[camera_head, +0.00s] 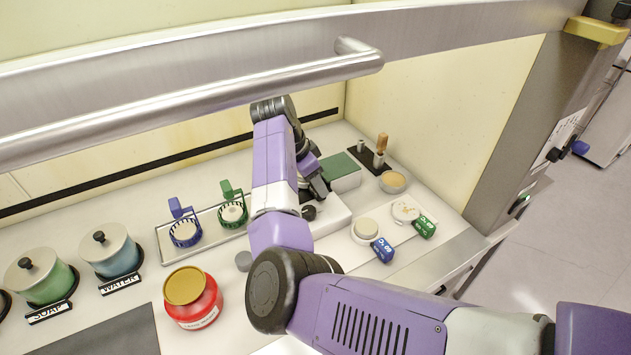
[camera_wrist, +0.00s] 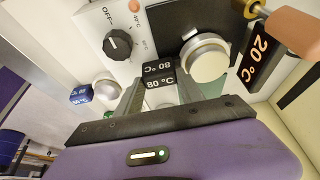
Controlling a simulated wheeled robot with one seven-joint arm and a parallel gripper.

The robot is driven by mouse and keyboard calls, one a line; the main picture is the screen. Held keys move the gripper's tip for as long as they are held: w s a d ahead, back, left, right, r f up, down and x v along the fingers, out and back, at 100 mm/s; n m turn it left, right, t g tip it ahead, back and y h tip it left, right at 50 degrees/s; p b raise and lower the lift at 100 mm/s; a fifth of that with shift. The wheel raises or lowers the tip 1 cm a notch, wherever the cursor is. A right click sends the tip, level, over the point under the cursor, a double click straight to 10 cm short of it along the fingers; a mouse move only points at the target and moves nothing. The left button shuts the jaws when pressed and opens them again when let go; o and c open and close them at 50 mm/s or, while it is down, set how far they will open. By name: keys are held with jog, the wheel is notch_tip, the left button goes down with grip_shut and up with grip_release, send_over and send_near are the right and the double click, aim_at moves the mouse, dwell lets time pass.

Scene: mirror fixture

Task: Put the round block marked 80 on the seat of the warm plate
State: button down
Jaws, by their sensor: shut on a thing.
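My gripper (camera_wrist: 160,92) is shut on the black label handle of the round block marked 80 (camera_wrist: 205,58). Its handle reads 80 °C, and the silver disc lies to the right of it. The warm plate (camera_wrist: 117,72) is a white box with a black knob marked OFF and a dark square top panel (camera_wrist: 160,31). The disc overlaps that panel in the wrist view; I cannot tell whether it touches it.
Right of the plate are round blocks with blue (camera_head: 383,250) and green (camera_head: 424,227) labels. A green box (camera_head: 340,166) stands behind it. A red jar (camera_head: 193,300) stands at front left.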

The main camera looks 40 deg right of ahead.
jog(key=shift+f, duration=0.25)
jog(key=c, duration=0.6)
grip_release()
jog(key=shift+c, duration=0.2)
jog(key=b+v, duration=0.2)
jog(key=v, duration=0.5)
jog(key=shift+r, duration=0.35)
jog(key=shift+a, duration=0.15)
